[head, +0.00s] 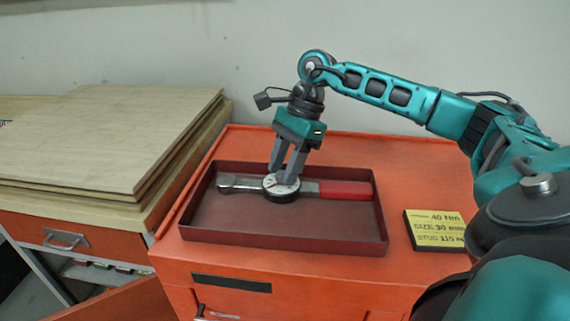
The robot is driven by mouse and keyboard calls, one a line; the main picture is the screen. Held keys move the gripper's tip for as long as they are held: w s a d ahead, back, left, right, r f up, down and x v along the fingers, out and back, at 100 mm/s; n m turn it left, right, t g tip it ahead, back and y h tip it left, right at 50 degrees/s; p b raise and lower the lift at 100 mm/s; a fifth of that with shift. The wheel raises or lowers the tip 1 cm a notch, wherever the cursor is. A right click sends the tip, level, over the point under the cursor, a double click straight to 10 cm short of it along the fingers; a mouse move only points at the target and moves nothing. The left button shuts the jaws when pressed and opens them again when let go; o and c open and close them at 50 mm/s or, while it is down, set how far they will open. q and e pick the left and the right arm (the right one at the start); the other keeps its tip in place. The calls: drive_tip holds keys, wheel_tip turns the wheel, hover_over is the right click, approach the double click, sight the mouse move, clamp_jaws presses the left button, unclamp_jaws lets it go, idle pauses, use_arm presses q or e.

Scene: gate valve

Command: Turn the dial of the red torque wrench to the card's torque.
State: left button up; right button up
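The red torque wrench (345,190) lies across the dark red tray (300,237), with its red handle to the right and its metal head to the left. Its round dial (281,189) has a white face and dark rim. My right gripper (284,174) points down at the dial, with its two fingers at the dial's far side and top. The fingers look apart, but I cannot tell whether they touch the dial. The yellow card (436,229) lies right of the tray and reads 40 Nm, size 30 mm, stud 115. My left gripper is not in view.
The tray sits on an orange cabinet (240,144) with raised edges. Stacked wooden boards (95,130) lie on the left. Free cabinet top lies behind the tray.

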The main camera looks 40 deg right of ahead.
clamp_jaws()
